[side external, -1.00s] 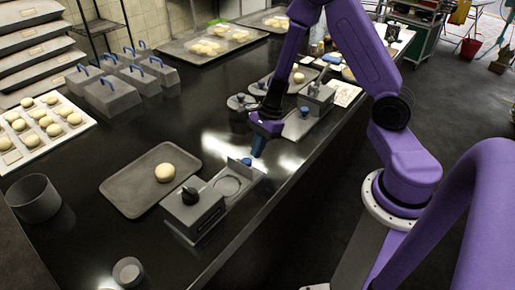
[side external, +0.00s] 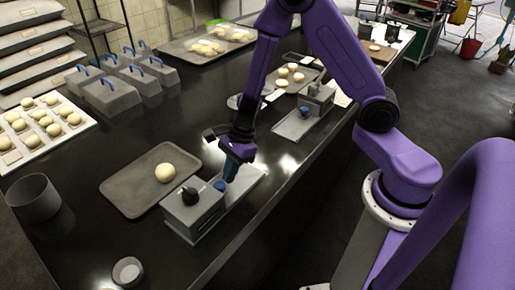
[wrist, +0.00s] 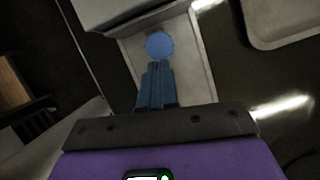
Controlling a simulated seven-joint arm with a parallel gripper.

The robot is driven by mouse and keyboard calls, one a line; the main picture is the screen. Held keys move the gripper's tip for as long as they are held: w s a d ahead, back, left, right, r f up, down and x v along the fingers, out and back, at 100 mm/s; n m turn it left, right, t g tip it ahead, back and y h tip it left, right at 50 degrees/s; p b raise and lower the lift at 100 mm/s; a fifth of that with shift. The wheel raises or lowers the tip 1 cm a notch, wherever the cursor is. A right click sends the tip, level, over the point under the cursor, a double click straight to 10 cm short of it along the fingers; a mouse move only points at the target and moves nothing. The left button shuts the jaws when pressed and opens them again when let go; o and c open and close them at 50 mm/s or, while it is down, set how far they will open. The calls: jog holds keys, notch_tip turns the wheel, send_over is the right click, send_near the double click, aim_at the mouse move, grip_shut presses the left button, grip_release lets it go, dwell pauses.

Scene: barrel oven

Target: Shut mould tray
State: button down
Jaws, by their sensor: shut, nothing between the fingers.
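The near mould press has a grey box (side external: 192,208) with a black knob on top. Its mould tray runs on a pale grey base (side external: 246,184); the tray's blue knob (side external: 220,186) stands close against the box's right side. The round recess seen earlier is out of sight. My gripper (side external: 230,176) is shut and empty, low over the base, just behind the blue knob on the side away from the box. In the wrist view, the shut blue fingertips (wrist: 156,85) reach the blue knob (wrist: 159,46), apparently touching it. The box's edge (wrist: 120,12) lies beyond.
A dark tray (side external: 135,196) with one dough ball (side external: 165,172) lies left of the press. A grey pot (side external: 34,198) and small cup (side external: 128,271) stand near the front. A second press (side external: 317,97) stands farther back. Several lidded blocks (side external: 112,97) stand at back left.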

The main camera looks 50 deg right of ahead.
jog(key=shift+s+a, duration=0.1)
jog(key=shift+a, duration=0.2)
jog(key=d, duration=0.4)
jog(key=shift+s+d, duration=0.3)
jog(key=shift+s, duration=0.05)
jog(key=shift+w+a+v, duration=0.25)
jog(key=shift+w+v, duration=0.1)
jog(key=shift+v, duration=4.55)
jog(key=s+r+n+h, duration=0.2)
jog(key=s+r+n, duration=0.2)
jog(key=s+n, duration=0.7)
jog(key=s+a+r+n+h, duration=0.1)
jog(key=s+r+n, duration=0.3)
jog(key=s+n, duration=0.7)
jog(key=n+h, duration=0.1)
jog(key=n, duration=0.9)
jog(key=shift+n+g, duration=0.3)
jog(key=shift+n, duration=0.1)
